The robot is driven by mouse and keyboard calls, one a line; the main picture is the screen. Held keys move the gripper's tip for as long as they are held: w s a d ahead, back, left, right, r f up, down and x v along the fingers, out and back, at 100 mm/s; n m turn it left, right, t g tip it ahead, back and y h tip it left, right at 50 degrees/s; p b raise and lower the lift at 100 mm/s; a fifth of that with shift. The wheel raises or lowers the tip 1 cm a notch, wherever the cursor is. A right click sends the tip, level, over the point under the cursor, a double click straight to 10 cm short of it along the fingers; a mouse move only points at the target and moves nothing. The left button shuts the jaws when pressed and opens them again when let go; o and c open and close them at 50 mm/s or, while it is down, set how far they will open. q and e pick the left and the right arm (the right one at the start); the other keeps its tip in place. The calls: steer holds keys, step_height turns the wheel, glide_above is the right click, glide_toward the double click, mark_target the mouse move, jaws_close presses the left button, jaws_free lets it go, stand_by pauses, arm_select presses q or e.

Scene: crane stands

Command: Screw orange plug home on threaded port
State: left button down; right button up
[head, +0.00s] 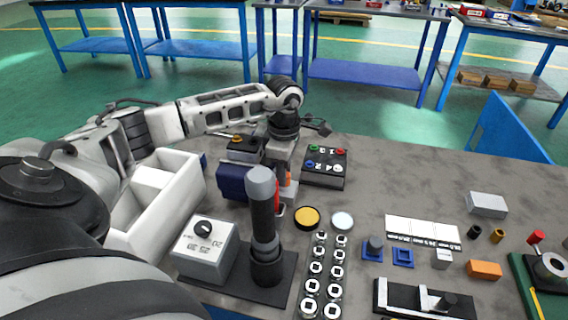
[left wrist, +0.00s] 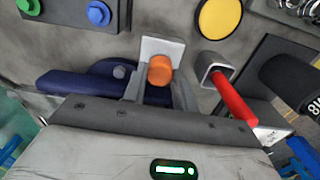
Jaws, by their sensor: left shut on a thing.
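The orange plug (left wrist: 160,70) sits between the fingertips of my left gripper (left wrist: 161,84) in the left wrist view, with its round end showing. In the head view the left gripper (head: 284,172) points down behind the dark post, and a sliver of the orange plug (head: 289,177) shows beside it. The gripper is shut on the plug. A pale square plate (left wrist: 161,46) lies just beyond the plug. The threaded port cannot be made out, so I cannot tell how the plug sits on it. My right gripper is not in view.
A dark post with a grey cap (head: 262,190) stands close in front of the gripper. A red handle (left wrist: 234,98) lies just right of it. A white bin (head: 180,190), a dial box (head: 206,247), a button box (head: 325,166) and a yellow disc (head: 306,218) are nearby.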

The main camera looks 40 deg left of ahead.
arm_select(q)
steer(key=shift+m, duration=1.2)
steer(key=m+b, duration=0.1)
steer(key=m, duration=0.1)
steer(key=shift+f+m, duration=0.1)
steer(key=shift+m, duration=1.4)
steer(key=shift+b, duration=0.3)
steer(key=shift+m, duration=0.7)
steer(key=m+b, duration=0.1)
steer(key=m, duration=0.1)
steer(key=shift+m, duration=0.9)
